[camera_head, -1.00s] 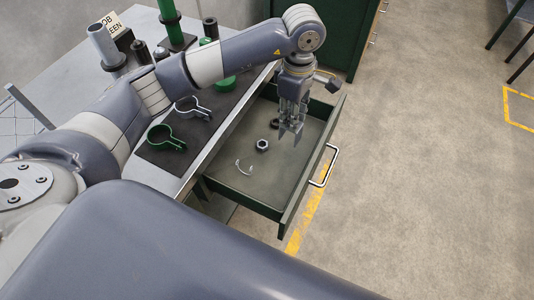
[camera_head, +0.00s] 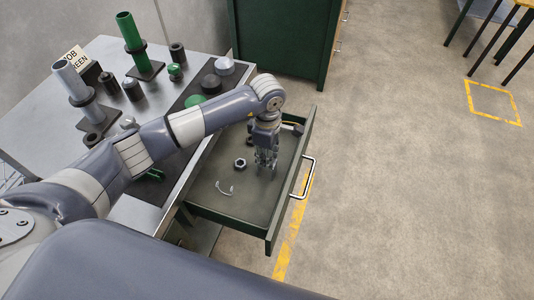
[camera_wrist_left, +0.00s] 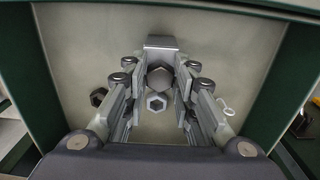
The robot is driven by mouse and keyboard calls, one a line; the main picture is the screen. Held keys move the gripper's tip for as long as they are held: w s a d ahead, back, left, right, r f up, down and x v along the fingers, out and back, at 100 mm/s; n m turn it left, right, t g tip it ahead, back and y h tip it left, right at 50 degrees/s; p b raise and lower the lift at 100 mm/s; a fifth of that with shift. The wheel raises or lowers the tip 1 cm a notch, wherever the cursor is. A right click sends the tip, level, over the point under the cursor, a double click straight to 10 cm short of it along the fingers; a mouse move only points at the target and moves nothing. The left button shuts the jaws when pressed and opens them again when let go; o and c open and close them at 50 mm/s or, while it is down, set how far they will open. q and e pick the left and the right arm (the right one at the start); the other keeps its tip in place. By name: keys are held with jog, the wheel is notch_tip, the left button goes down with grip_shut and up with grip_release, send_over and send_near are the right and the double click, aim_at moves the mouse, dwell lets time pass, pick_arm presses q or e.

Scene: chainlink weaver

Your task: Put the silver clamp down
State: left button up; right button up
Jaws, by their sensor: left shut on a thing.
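My left gripper (camera_head: 266,165) points down into the open drawer. In the left wrist view its fingers (camera_wrist_left: 160,85) are closed in on a grey hex-headed piece (camera_wrist_left: 160,77); I cannot make out its full shape or tell whether it is a clamp. A silver nut (camera_head: 240,163) lies near the fingers. The mat spot where a silver ring clamp lay earlier is hidden behind my arm. My right gripper is not in view.
The green drawer (camera_head: 236,208) stands open with bare floor at its front left. A dark nut (camera_wrist_left: 98,97) lies inside. The bench top (camera_head: 108,50) holds green and silver posts and round parts. A green clamp (camera_head: 155,174) lies partly hidden behind my arm.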

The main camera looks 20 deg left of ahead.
pick_arm(q)
jog(key=shift+f, duration=0.15)
jog(key=o, duration=0.9)
jog(key=shift+o, duration=0.2)
jog(key=shift+r, duration=0.2)
notch_tip(320, 180, up, 12)
jog(key=b, duration=0.2)
